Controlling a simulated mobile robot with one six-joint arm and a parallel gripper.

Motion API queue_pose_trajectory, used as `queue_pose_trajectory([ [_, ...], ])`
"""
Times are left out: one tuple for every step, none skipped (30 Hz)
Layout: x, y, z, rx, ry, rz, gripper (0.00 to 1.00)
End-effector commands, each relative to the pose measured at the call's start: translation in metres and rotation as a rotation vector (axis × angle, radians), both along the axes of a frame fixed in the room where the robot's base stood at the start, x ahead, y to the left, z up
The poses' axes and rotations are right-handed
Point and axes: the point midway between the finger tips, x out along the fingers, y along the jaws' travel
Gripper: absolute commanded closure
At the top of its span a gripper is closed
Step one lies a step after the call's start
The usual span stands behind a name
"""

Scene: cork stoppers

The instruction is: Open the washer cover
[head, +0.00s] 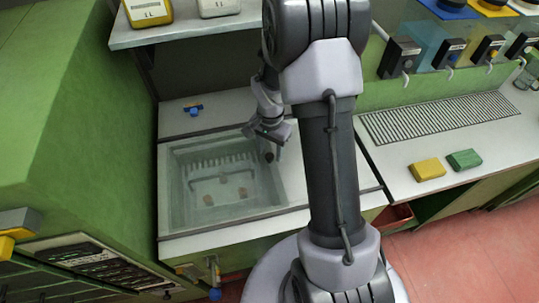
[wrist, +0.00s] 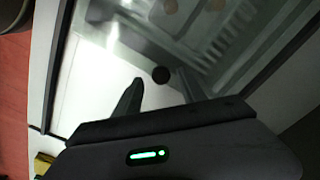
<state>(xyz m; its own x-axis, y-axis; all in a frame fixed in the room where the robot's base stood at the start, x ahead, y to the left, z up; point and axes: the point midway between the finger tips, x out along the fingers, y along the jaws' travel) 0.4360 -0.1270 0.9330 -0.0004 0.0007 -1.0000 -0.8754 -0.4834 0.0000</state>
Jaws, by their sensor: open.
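The washer cover (head: 212,172) looks like a clear pane lying flat over the sunken basin in the white counter, and it appears shut. A small dark round knob (head: 268,156) sits near its right side; the knob also shows in the wrist view (wrist: 160,74). Through the pane I see a pale pronged rack and a few brownish stoppers, blurred. My gripper (head: 266,143) is over the right part of the cover, close to the knob. In the wrist view its two dark fingers are apart, with the knob showing between the tips. I cannot tell how far above the knob they are.
A tall green cabinet (head: 70,120) stands close on the left. A shelf (head: 190,32) with a yellow and a white container overhangs the back. A small blue item (head: 194,109) lies behind the basin. Yellow (head: 427,169) and green (head: 464,159) blocks lie on the right counter.

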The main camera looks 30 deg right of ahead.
Motion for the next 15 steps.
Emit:
queue_pose_trajectory([
  [-0.0001, 0.0001, -0.0076, 0.000, 0.000, 0.001, 0.52],
  [-0.0001, 0.0001, -0.0098, 0.000, 0.000, 0.001, 0.52],
  [-0.0001, 0.0002, -0.0123, 0.000, 0.000, 0.001, 0.52],
  [0.0000, 0.0001, -0.0137, 0.000, 0.000, 0.001, 0.52],
  [0.0000, 0.0001, -0.0146, 0.000, 0.000, 0.001, 0.52],
  [0.0002, 0.0001, -0.0153, 0.000, -0.001, 0.001, 0.52],
  [0.0002, 0.0001, -0.0155, 0.000, -0.001, 0.001, 0.52],
  [0.0002, 0.0001, -0.0155, 0.000, -0.001, 0.001, 0.52],
  [0.0002, 0.0001, -0.0153, 0.000, -0.001, 0.001, 0.52],
  [0.0002, 0.0001, -0.0151, 0.000, -0.001, 0.001, 0.52],
  [0.0002, 0.0001, -0.0150, 0.000, -0.001, 0.001, 0.52],
  [0.0002, 0.0001, -0.0149, 0.000, -0.001, 0.001, 0.52],
  [0.0002, 0.0001, -0.0149, 0.000, -0.001, 0.001, 0.54],
  [0.0002, 0.0001, -0.0149, 0.000, -0.001, 0.001, 0.59],
  [0.0002, 0.0001, -0.0148, 0.000, -0.001, 0.001, 0.67],
])
